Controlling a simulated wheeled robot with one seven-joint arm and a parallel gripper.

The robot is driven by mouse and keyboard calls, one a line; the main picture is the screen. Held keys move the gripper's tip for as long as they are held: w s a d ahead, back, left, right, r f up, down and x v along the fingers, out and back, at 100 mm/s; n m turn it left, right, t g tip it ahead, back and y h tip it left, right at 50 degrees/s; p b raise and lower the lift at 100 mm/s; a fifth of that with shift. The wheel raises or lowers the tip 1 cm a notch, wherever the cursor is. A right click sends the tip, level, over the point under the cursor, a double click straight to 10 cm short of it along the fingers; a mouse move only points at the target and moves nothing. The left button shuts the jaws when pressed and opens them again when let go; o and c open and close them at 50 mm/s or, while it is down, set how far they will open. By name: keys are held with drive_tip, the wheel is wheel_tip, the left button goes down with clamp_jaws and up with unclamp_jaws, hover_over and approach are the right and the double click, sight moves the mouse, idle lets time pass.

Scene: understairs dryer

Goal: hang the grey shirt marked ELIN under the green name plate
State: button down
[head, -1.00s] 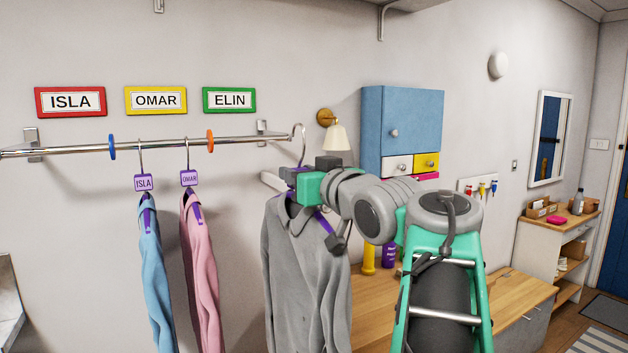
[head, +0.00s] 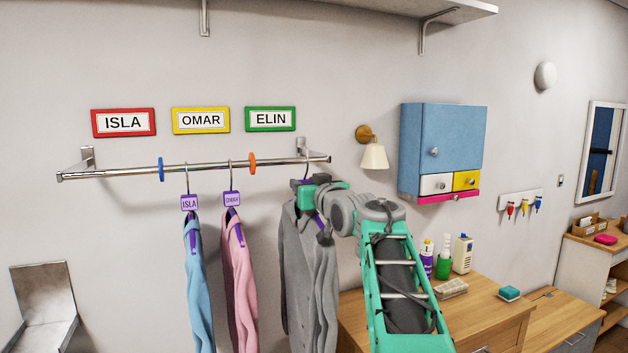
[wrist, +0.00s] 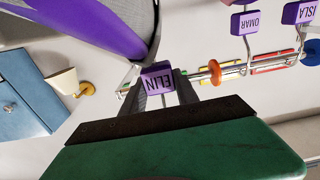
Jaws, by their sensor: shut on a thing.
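The grey shirt (head: 310,275) hangs from a hanger with a purple tag marked ELIN (wrist: 158,80). My gripper (head: 306,192) is shut on the hanger just below its hook; the wrist view shows the tag between my fingers (wrist: 163,95). The hook (head: 307,165) is at the rail (head: 125,172), right of the orange ring (head: 252,163) and close to the rail's right end. I cannot tell whether it rests on the rail. The green name plate ELIN (head: 270,119) is on the wall, above and slightly left of the hook.
A blue shirt (head: 198,280) tagged ISLA and a pink shirt (head: 238,275) tagged OMAR hang to the left. A blue ring (head: 160,168) is on the rail. A wall lamp (head: 373,155) and a blue cabinet (head: 442,145) are at the right, above a wooden bench (head: 490,305).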

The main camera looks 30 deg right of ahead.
drive_tip(key=w+p, duration=0.2)
drive_tip(key=w, duration=0.1)
drive_tip(key=w+p, duration=0.2)
drive_tip(key=w, duration=0.1)
drive_tip(key=w+d+p, duration=0.1)
drive_tip(key=w+p, duration=0.1)
drive_tip(key=w, duration=0.1)
drive_tip(key=shift+w+r, duration=0.15)
drive_tip(key=shift+r, duration=0.15)
wheel_tip(320, 180, down, 3)
drive_tip(key=b, duration=0.2)
drive_tip(key=shift+r+b, duration=0.2)
drive_tip(key=shift+b, duration=0.15)
drive_tip(key=shift+f+b, duration=0.4)
drive_tip(key=shift+r, duration=0.1)
